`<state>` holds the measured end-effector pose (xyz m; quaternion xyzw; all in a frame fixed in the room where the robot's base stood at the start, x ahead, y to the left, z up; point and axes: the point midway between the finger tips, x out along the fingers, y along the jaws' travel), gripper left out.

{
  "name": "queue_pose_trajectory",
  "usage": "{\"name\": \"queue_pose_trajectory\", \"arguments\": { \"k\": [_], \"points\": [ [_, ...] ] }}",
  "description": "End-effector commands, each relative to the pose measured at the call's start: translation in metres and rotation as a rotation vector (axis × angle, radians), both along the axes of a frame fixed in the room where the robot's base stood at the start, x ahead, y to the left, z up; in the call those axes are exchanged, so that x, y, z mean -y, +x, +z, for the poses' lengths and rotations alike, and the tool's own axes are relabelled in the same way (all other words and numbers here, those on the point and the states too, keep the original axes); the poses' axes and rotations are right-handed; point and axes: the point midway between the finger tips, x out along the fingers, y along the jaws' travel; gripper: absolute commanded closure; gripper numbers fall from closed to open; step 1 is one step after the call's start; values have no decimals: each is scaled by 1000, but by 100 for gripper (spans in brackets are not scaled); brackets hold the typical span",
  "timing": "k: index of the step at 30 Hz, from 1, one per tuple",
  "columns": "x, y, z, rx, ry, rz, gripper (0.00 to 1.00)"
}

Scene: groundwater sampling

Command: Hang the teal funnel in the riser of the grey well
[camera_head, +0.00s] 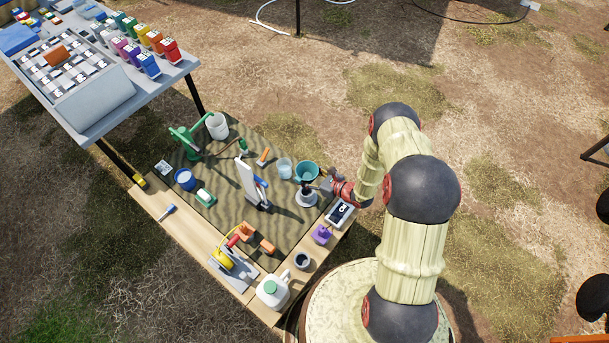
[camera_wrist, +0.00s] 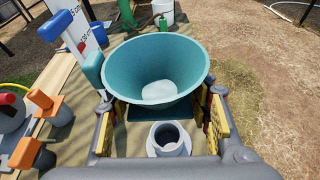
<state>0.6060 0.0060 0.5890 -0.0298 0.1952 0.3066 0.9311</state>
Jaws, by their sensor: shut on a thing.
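The teal funnel (camera_head: 307,172) is a wide, open bowl near the right side of the mat. In the wrist view the funnel (camera_wrist: 190,60) has its mouth up, between my fingers. My gripper (camera_wrist: 160,108) is shut on it, with a yellow-padded finger at each side; a dark teal flat part shows below the bowl. In the head view my gripper (camera_head: 325,184) reaches in from the right. The grey well (camera_head: 306,198) has a round flange and a short riser with a dark opening. In the wrist view the well (camera_wrist: 168,149) stands nearer the camera than the bowl. The funnel's lower end is hidden.
A clear cup (camera_head: 285,168) stands left of the funnel. A tall white board (camera_head: 246,180) with blue parts stands farther left. A dark-screened device (camera_head: 341,214) and a purple object (camera_head: 321,234) lie near the well. A white jug (camera_head: 272,290) is at the front corner.

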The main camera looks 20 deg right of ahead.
Motion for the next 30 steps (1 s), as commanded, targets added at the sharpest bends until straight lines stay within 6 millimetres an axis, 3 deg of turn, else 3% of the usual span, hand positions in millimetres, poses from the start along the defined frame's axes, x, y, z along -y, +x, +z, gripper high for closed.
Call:
{"name": "queue_pose_trajectory", "arguments": {
  "k": [30],
  "points": [
    [0, 0, -55, 0, 0, 0, 76]
  ]
}}
